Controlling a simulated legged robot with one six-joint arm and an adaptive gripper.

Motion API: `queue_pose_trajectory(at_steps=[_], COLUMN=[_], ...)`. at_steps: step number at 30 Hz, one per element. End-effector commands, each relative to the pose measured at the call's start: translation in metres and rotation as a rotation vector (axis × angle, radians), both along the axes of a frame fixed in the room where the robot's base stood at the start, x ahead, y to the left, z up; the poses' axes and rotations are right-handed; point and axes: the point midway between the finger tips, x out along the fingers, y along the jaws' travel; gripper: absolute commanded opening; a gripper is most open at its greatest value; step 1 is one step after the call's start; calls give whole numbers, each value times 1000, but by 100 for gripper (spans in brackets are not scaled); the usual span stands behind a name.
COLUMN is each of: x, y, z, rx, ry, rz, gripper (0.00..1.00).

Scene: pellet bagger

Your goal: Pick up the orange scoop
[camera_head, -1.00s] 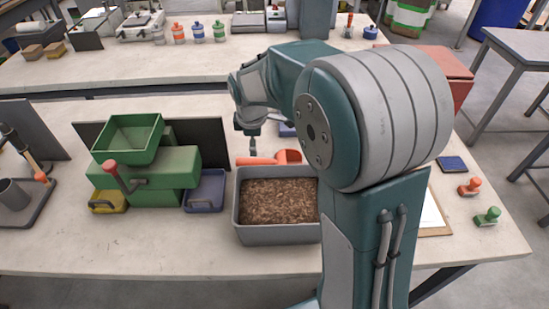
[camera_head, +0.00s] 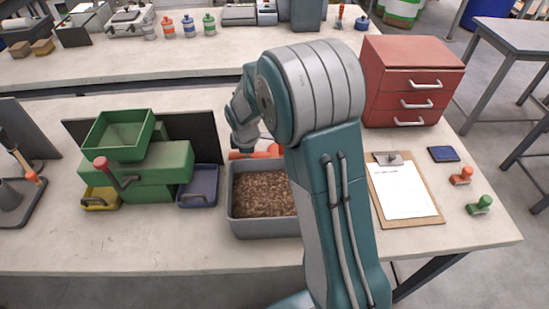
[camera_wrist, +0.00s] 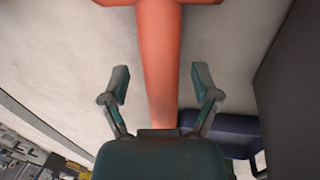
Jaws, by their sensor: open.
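The orange scoop (camera_head: 240,154) lies on the bench just behind the grey tub of brown pellets (camera_head: 231,215), partly hidden by my arm. In the wrist view its straight handle (camera_wrist: 160,55) runs down the middle, with a wider part at the top edge. My gripper (camera_wrist: 160,80) is open, with one finger on each side of the handle and a gap on both sides. The handle's lower end reaches down to my gripper's palm. In the head view my fingers are hidden.
A green bagger (camera_head: 150,170) stands left of the tub, with a yellow tray (camera_head: 101,198) and a blue tray (camera_head: 198,186) at its base. A red drawer cabinet (camera_head: 410,80) and a clipboard (camera_head: 405,190) are on the right. A dark blue object (camera_wrist: 235,130) lies near my right finger.

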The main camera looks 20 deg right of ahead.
Motion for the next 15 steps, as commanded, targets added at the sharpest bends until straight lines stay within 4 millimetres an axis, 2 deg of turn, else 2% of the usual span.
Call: queue_pose_trajectory(at_steps=[5,6,11,12,15], x=[0,0,0,0,0], y=[0,0,-2,-2,-1], z=[0,0,0,0,0], rx=[0,0,2,2,2], ry=[-1,-1,-1,-1,-1], rz=[1,1,0,0,0], gripper=[79,75,4,0,0])
